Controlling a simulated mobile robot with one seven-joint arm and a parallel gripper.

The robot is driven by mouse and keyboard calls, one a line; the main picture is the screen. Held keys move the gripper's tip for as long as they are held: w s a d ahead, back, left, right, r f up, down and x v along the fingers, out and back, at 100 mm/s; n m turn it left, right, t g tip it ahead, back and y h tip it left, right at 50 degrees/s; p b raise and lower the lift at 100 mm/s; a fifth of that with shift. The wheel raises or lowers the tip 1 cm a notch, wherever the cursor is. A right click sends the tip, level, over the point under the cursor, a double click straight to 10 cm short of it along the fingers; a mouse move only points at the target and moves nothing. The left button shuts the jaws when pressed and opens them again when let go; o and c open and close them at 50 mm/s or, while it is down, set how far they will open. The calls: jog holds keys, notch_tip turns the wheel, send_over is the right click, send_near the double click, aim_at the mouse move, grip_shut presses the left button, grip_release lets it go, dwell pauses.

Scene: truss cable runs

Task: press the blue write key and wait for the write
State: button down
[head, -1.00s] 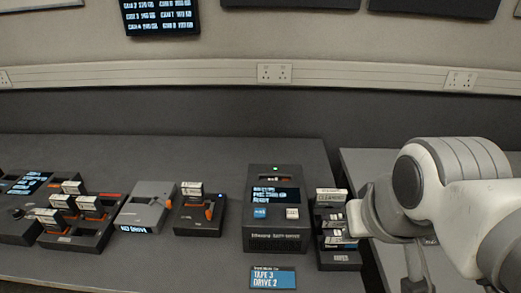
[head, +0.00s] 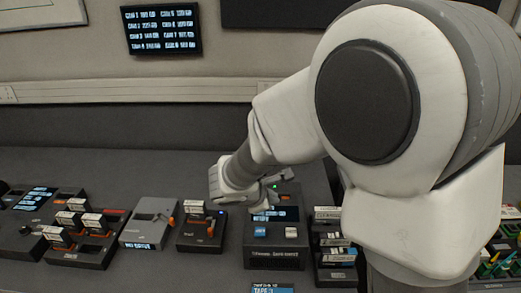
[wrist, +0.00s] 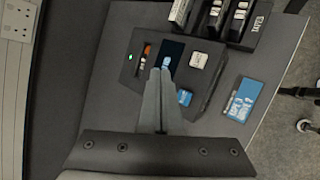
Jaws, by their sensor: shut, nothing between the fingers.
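The dark writer unit (head: 275,258) stands on the bench, with a lit screen (head: 276,214), a blue key (head: 260,231) and a white key (head: 291,232). In the wrist view the blue key (wrist: 184,97) lies just right of my gripper (wrist: 160,73), partly hidden by a finger. The white key (wrist: 198,60) is in clear view there. My gripper is shut and empty, and its tips appear over the screen area. I cannot tell its height above the unit. In the head view my arm and hand hide part of the unit's top.
A rack of cartridges (head: 334,258) stands close to the right of the unit. A small drive with an orange lever (head: 202,233) and a grey drive (head: 148,228) stand to the left. A blue-screened label (wrist: 243,100) lies in front of the unit.

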jog(key=a+n, duration=0.1)
jog(key=w+a+f, duration=0.1)
jog(key=a+f+n, duration=0.1)
jog(key=a, duration=0.1)
jog(key=shift+w+f+n+t+y, duration=0.15)
jog(key=shift+f+n+t+y, duration=0.15)
jog(key=shift+y, duration=0.1)
jog(key=b, duration=0.6)
send_over(257, 233)
notch_tip(257, 233, down, 8)
jog(key=shift+r, duration=0.25)
jog(key=shift+f+b, duration=0.55)
jog(key=shift+f, duration=0.05)
jog(key=shift+f, duration=0.1)
dwell(0.9)
jog(key=shift+f+b, duration=0.3)
jog(key=shift+b, duration=0.35)
